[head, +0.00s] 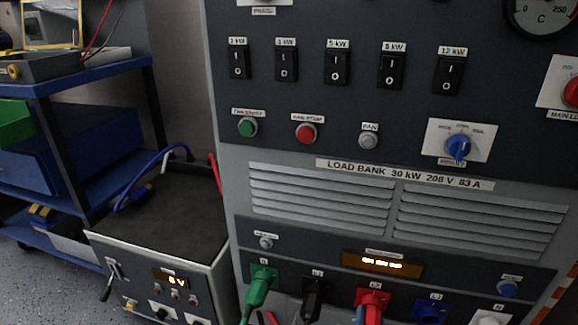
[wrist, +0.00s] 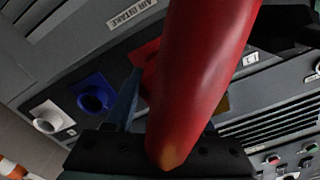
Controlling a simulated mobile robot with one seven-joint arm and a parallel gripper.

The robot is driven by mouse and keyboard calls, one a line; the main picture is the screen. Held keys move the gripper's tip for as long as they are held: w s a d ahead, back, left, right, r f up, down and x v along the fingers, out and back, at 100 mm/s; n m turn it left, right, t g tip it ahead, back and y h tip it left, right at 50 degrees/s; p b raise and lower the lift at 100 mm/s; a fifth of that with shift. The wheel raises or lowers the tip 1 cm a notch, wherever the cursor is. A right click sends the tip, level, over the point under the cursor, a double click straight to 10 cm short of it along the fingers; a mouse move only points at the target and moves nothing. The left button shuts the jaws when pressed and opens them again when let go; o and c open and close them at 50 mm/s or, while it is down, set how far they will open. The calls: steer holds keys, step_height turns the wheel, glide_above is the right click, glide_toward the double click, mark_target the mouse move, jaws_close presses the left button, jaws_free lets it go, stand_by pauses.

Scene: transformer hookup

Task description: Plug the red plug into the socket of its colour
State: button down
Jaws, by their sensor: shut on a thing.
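The red plug (wrist: 200,70) is large in the wrist view, held between the fingers of my gripper (wrist: 170,110). In the head view the red plug (head: 374,310) is at the red socket (head: 371,296), at the bottom edge of the picture. A blue-grey finger of my gripper (head: 360,315) shows beside it; the rest is cut off. In the wrist view the red socket's plate (wrist: 145,52) shows behind the plug, which hides its opening. The plug overlaps the socket in both views; I cannot tell how deep it sits.
A green plug (head: 257,290) and a black plug (head: 313,298) are at the sockets to the left. The blue socket (head: 430,309) and white socket (head: 492,318) to the right look empty. A power supply box (head: 165,240) and blue cart (head: 85,85) stand left.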

steer(key=shift+m, duration=0.4)
steer(key=shift+r+m+p, duration=0.15)
steer(key=shift+m+p, duration=0.2)
steer(key=shift+m, duration=0.85)
steer(key=m, duration=0.3)
steer(key=shift+c, duration=0.9)
jaws_free()
steer(key=shift+f, duration=0.2)
steer(key=shift+p+v, duration=1.5)
steer(key=shift+v, duration=0.7)
steer(key=shift+s+a, duration=0.1)
steer(key=shift+s, duration=0.2)
